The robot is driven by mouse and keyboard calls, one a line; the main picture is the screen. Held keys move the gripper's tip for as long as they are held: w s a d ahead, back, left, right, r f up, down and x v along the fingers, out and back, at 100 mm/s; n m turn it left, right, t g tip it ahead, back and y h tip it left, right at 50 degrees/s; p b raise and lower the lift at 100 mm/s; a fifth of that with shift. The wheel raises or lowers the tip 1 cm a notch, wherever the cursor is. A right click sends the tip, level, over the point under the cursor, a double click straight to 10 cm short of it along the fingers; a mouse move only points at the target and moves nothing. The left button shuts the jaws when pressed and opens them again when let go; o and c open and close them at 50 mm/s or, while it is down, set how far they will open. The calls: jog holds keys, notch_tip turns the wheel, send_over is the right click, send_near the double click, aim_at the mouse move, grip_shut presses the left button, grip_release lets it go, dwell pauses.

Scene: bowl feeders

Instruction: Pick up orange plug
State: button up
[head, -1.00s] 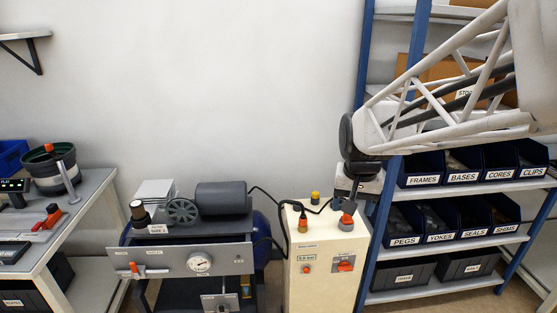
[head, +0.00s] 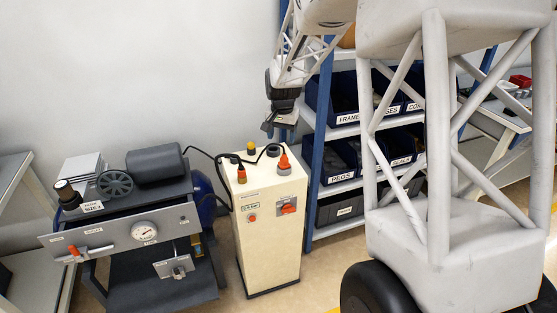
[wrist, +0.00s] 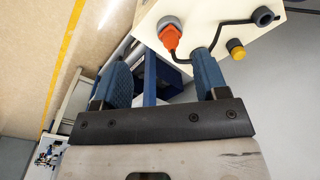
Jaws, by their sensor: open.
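An orange plug (head: 283,160) sits upright in a round grey socket on top of the cream cabinet (head: 262,235). In the wrist view the orange plug (wrist: 170,38) shows beyond the fingertips, between them, on its grey ring. My gripper (head: 280,121) is above the back right of the cabinet top in the head view. In the wrist view my gripper (wrist: 160,62) has its two blue fingers wide apart with nothing between them. The right finger hides part of the cabinet top. The plug is apart from both fingers.
A yellow button (head: 251,148), a black ring (head: 273,150) and a second, smaller orange-red piece (head: 241,175) are on the cabinet top. A black cable (head: 207,155) runs there from the pump bench (head: 125,235). A shelf with blue bins (head: 345,100) stands close right.

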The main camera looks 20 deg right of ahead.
jog(key=m, duration=0.2)
send_over(284, 154)
jog(key=f, duration=0.8)
jog(key=shift+w+d+f, duration=0.1)
jog(key=shift+w+d, duration=0.05)
jog(key=shift+w, duration=0.05)
jog(key=shift+f, duration=0.1)
jog(key=shift+f, duration=1.25)
jog(key=shift+f, duration=0.1)
jog(key=shift+s+f, duration=0.1)
jog(key=shift+f, duration=2.4)
jog(key=shift+c, duration=0.3)
jog(key=c, duration=1)
